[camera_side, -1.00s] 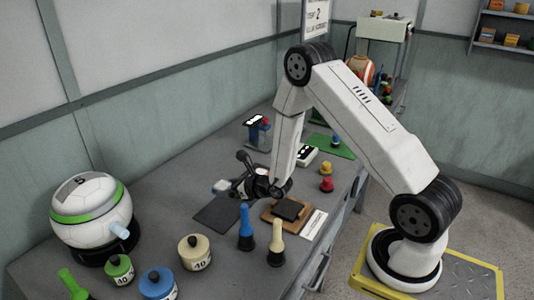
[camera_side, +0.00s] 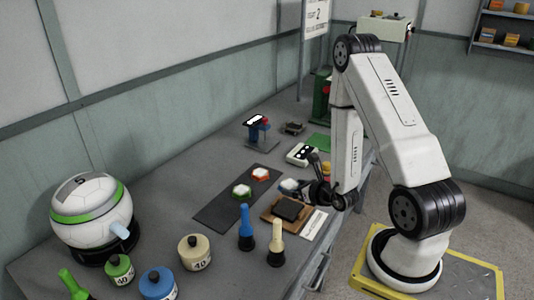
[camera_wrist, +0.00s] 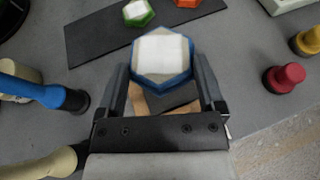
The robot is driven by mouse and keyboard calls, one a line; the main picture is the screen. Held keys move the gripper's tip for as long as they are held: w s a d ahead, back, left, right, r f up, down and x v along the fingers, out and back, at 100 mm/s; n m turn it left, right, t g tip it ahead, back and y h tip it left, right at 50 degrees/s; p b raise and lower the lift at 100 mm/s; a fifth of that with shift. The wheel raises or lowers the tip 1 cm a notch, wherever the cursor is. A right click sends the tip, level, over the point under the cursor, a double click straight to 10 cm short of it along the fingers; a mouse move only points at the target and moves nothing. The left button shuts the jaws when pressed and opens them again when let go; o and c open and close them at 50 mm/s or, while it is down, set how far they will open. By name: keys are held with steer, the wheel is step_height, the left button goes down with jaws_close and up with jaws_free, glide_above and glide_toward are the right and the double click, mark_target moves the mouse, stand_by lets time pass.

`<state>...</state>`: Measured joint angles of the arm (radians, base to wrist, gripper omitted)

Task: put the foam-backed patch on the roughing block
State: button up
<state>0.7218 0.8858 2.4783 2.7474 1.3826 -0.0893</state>
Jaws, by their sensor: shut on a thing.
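My gripper (camera_side: 305,188) is shut on a white hexagonal patch with a blue edge (camera_side: 289,185). In the wrist view the blue-edged patch (camera_wrist: 162,55) sits between the two fingers (camera_wrist: 162,85), its white face up. I cannot see its underside, so a foam back does not show. The roughing block, a dark block (camera_side: 289,208) on a wooden board (camera_side: 268,215), lies just in front of the gripper in the side view. In the wrist view the block (camera_wrist: 178,98) shows partly below the patch, which hides some of it.
A dark mat (camera_side: 215,213) holds a green-edged patch (camera_side: 241,190) and an orange-edged patch (camera_side: 260,174). Blue (camera_side: 245,222) and cream (camera_side: 276,240) handled tools stand close to the board. A red peg (camera_wrist: 284,78) and a yellow peg (camera_wrist: 308,41) stand to the right.

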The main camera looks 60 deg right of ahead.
mark_target(294, 213)
steer(key=shift+f, duration=0.1)
steer(key=shift+f, duration=1.9)
steer(key=shift+f, duration=2)
steer(key=shift+f, duration=0.1)
steer(key=o, duration=0.9)
